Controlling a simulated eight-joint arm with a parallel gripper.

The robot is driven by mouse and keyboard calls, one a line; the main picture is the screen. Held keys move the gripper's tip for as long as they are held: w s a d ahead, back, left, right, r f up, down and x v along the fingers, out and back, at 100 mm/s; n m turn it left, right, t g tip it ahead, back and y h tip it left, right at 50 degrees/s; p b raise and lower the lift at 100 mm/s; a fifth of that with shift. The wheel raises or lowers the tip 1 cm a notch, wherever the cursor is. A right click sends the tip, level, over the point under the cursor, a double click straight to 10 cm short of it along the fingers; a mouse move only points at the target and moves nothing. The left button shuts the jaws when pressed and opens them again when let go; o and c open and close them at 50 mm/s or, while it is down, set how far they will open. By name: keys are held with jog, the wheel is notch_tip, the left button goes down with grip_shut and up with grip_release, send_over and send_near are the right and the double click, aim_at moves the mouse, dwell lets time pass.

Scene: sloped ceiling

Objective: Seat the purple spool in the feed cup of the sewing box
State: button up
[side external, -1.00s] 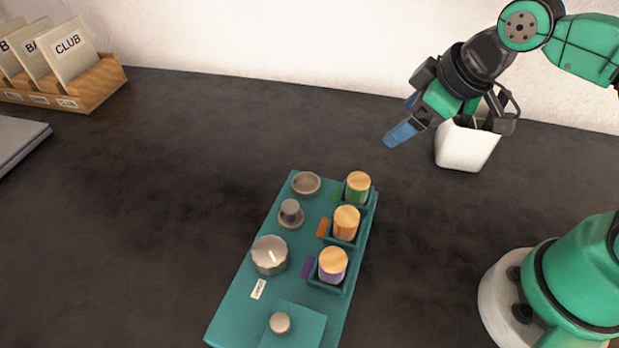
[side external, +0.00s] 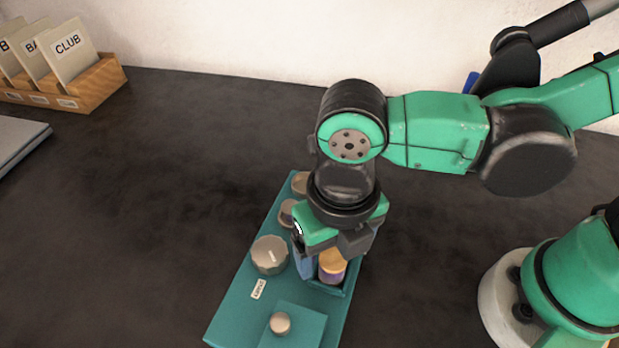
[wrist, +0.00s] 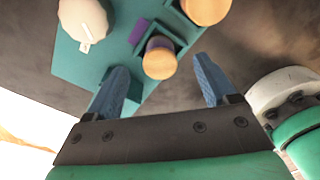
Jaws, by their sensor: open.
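The purple spool (side external: 332,266), with a pale wooden top, stands upright in a square pocket of the teal sewing box (side external: 235,310). It also shows in the wrist view (wrist: 160,58), with a purple label (wrist: 140,31) beside its pocket. My gripper (side external: 325,262) is over this spool, open and pointing down. In the wrist view its blue fingers lie to either side of the spool; I cannot tell how far they reach down. A shallow round cup (side external: 300,183), which may be the feed cup, is at the box's far end, partly hidden by my arm.
The orange spool (wrist: 206,8) is close by in the wrist view. A grey dial (side external: 268,256), a small post (side external: 286,213) and a lid knob (side external: 280,323) rise from the box. A wooden card holder (side external: 95,85) stands far left.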

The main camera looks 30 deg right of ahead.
jog(key=shift+f, duration=1.45)
grip_shut()
